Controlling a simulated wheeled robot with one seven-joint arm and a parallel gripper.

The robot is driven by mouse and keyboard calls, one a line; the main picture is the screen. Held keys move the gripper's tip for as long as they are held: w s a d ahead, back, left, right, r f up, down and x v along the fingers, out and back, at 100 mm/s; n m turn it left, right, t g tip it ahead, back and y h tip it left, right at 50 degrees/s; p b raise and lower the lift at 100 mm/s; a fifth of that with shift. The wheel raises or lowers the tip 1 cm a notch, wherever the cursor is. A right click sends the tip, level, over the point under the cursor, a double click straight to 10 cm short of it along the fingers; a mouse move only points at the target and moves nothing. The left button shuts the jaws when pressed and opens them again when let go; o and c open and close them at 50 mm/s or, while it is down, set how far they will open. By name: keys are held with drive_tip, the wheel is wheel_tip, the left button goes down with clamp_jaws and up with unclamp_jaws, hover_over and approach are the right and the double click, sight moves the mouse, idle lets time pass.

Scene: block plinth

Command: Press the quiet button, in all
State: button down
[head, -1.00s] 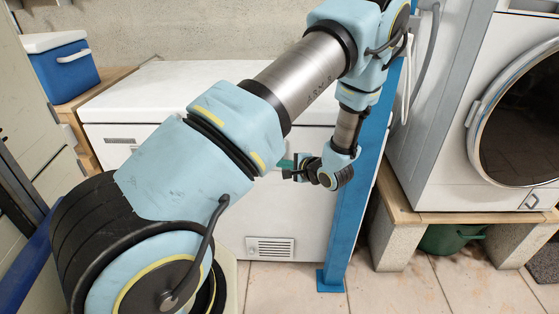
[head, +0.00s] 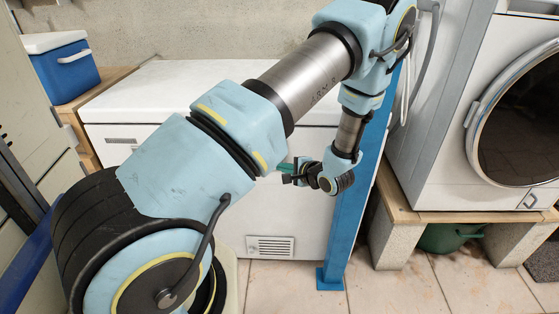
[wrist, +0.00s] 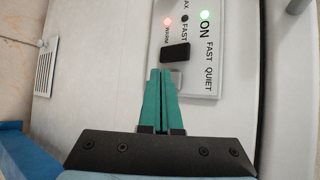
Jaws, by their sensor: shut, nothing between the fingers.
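In the wrist view a white control panel (wrist: 205,75) carries sideways lettering that includes ON, FAST and QUIET. A pale grey button (wrist: 177,76) lies level with the word QUIET; its edge is close to my fingertips. A black button (wrist: 176,52) lies beside it, level with FAST. My gripper (wrist: 161,72) has teal fingers shut together with nothing between them. Their tips appear right beside the grey button; I cannot tell whether they touch it. In the head view my gripper (head: 284,167) is in front of the white chest freezer (head: 255,215), and the panel is hidden.
The panel's green light (wrist: 205,14) and red light (wrist: 168,21) are lit. A blue post (head: 347,220) stands just right of my gripper. A front-loading machine (head: 440,110) stands on a bench at right. A blue cooler (head: 67,70) is at left.

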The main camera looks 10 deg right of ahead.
drive_tip(key=shift+s+a+p, duration=0.25)
drive_tip(key=shift+s+p, duration=0.25)
drive_tip(key=shift+s, duration=0.75)
drive_tip(key=shift+s+a+p, duration=0.2)
drive_tip(key=shift+s+p, duration=0.3)
drive_tip(key=shift+s, duration=0.75)
wheel_tip(320, 180, up, 14)
drive_tip(key=w+a+n+g+h+p, duration=0.25)
drive_tip(key=n+g+h+p, duration=0.2)
drive_tip(key=n+h, duration=0.3)
drive_tip(key=s+a+r+n+g+p, duration=0.2)
drive_tip(key=s+a+r+n+g, duration=0.3)
drive_tip(key=s+a+r, duration=0.9)
drive_tip(key=shift+a+r+n+y, duration=0.15)
drive_tip(key=shift+a+n+y, duration=0.25)
drive_tip(key=shift+n, duration=0.65)
drive_tip(key=c, duration=1.6)
unclamp_jaws()
